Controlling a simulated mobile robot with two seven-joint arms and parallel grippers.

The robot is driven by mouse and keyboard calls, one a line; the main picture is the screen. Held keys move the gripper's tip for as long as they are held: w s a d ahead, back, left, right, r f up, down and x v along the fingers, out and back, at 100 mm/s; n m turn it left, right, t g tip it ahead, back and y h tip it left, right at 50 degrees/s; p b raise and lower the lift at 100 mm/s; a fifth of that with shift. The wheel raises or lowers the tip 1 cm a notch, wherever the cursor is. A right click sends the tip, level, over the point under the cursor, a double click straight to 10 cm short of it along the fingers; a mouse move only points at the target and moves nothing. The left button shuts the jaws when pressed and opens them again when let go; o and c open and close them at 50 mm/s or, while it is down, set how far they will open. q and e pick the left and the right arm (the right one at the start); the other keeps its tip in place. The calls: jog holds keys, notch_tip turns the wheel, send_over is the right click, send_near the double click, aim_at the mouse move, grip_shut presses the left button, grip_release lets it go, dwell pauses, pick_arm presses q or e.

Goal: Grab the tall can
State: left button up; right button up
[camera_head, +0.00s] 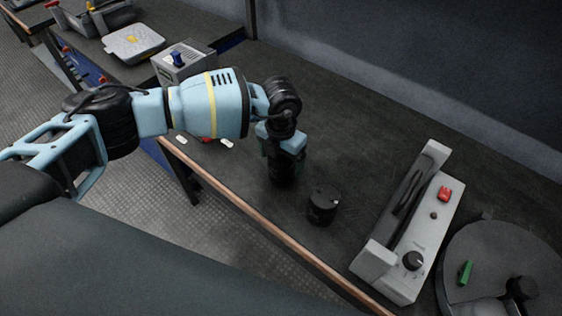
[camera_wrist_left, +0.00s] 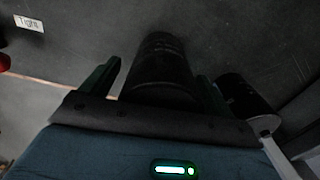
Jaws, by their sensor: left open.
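The tall can (camera_head: 283,176) is a black cylinder standing upright on the dark bench. In the head view my left gripper (camera_head: 281,156) is over it and hides its upper part. In the left wrist view the tall can (camera_wrist_left: 161,66) lies between the two fingers of my open left gripper (camera_wrist_left: 158,84). A gap shows on the left side of the can; contact on the right side is hard to tell. A shorter black can (camera_head: 322,206) stands to the right, apart from the tall one. It also shows in the left wrist view (camera_wrist_left: 246,96), just outside the right finger.
A grey device with a red switch and black knob (camera_head: 424,232) stands right of the short can. A round grey disc (camera_head: 500,265) is beyond it. A grey box with a blue knob (camera_head: 183,63) stands at the back left. The bench's wooden edge (camera_head: 262,222) runs in front.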

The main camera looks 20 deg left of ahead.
pick_arm(q)
jog(key=shift+c, duration=0.5)
jog(key=shift+r, duration=0.1)
jog(key=c, duration=1.5)
jog(key=shift+w, duration=0.1)
notch_tip(320, 180, up, 10)
jog(key=shift+r, duration=0.1)
